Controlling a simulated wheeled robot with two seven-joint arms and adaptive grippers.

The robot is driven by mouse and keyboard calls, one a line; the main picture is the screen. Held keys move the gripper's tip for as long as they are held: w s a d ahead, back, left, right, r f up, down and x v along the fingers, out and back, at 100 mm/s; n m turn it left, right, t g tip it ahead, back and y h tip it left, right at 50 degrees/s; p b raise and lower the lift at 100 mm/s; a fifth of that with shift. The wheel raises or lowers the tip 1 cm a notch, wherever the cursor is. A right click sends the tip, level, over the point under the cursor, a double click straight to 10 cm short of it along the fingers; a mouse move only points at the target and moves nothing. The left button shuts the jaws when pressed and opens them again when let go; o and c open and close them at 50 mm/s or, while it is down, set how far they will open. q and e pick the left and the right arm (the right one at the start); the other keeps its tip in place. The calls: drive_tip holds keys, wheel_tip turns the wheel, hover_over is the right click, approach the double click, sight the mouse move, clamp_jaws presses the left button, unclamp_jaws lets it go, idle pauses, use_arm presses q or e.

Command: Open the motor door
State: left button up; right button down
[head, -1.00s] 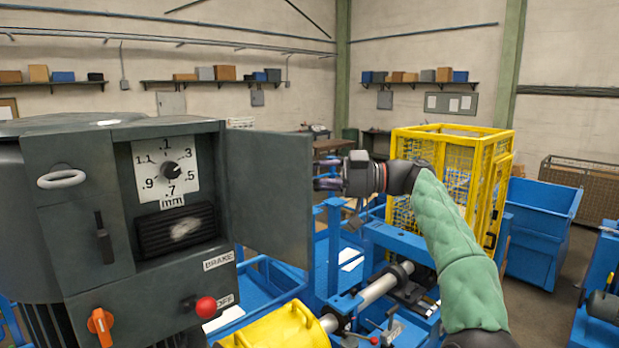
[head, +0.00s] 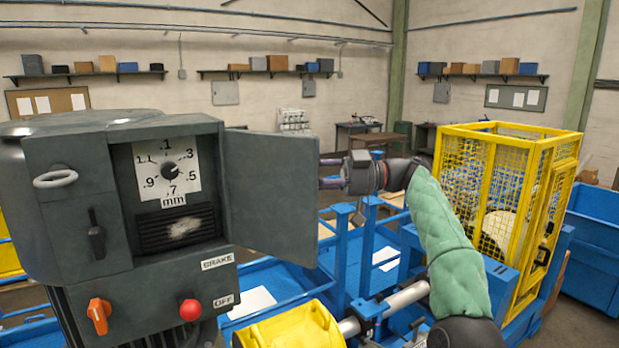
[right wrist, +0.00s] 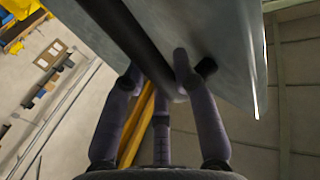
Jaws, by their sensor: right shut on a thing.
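The grey motor box (head: 40,215) stands at the left of the head view. Its door (head: 272,195) hangs open to the right, showing a dial plate (head: 168,170) and a dark vent inside. My right gripper (head: 326,172) is at the door's free edge, its fingertips partly behind the panel. In the right wrist view, its fingers (right wrist: 158,80) close around a dark handle bar (right wrist: 125,35) on the door's other face (right wrist: 225,45). The handle is hidden in the head view. My left gripper is not in view.
A grey pull ring (head: 56,178), an orange knob (head: 98,314) and a red button (head: 190,309) are on the box. Blue frames (head: 350,245) and a yellow guard (head: 290,330) lie below the door. A yellow cage (head: 500,190) stands at right.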

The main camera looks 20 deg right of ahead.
drive_tip(key=c, duration=0.9)
unclamp_jaws()
drive_tip(key=shift+a, duration=0.1)
drive_tip(key=shift+c, duration=0.2)
drive_tip(key=v, duration=0.7)
drive_tip(key=shift+d, duration=0.2)
